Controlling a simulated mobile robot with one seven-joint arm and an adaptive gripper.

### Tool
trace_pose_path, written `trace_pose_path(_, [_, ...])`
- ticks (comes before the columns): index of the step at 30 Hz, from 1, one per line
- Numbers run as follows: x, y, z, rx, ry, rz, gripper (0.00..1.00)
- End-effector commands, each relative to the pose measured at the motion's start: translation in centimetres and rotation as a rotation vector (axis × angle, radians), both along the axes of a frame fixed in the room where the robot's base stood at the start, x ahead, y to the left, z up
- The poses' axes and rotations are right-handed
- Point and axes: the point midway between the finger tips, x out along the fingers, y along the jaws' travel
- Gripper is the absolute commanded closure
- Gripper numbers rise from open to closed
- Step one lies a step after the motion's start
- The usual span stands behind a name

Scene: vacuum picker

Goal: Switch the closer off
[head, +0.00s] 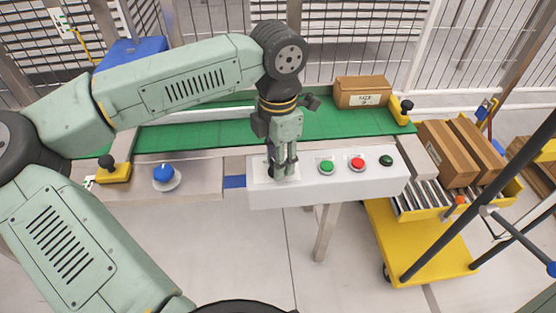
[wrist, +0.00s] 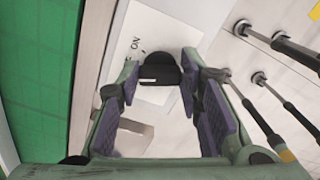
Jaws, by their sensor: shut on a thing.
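A black switch knob (wrist: 159,70) sits on a white plate (wrist: 150,40) in the wrist view. The plate carries the letters "ON" beside the knob. My gripper (head: 284,175) points down at the left end of the white control panel (head: 310,188) in the head view. In the wrist view the fingers of my gripper (wrist: 160,84) stand on either side of the knob and are shut on it. In the head view the fingers hide most of the knob. The knob's exact turn angle is hard to tell.
On the panel, right of my gripper, are a green button (head: 326,167), a red button (head: 357,163) and a dark button (head: 386,160). A blue button (head: 163,173) is to the left. Behind runs a green conveyor (head: 190,136) with a cardboard box (head: 362,92). A yellow cart (head: 425,245) stands right.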

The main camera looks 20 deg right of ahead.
Motion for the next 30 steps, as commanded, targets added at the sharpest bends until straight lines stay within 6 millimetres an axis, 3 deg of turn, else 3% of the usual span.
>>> trace_pose_path(10, [-0.04,0.01,0.0,0.001,0.002,0.005,0.95])
trace_pose_path(11, [-0.04,0.01,0.0,0.0,0.002,0.004,0.66])
trace_pose_path(19, [-0.02,0.02,0.0,0.0,0.001,0.003,0.48])
trace_pose_path(30, [0.03,0.01,0.37,0.0,0.0,0.003,0.47])
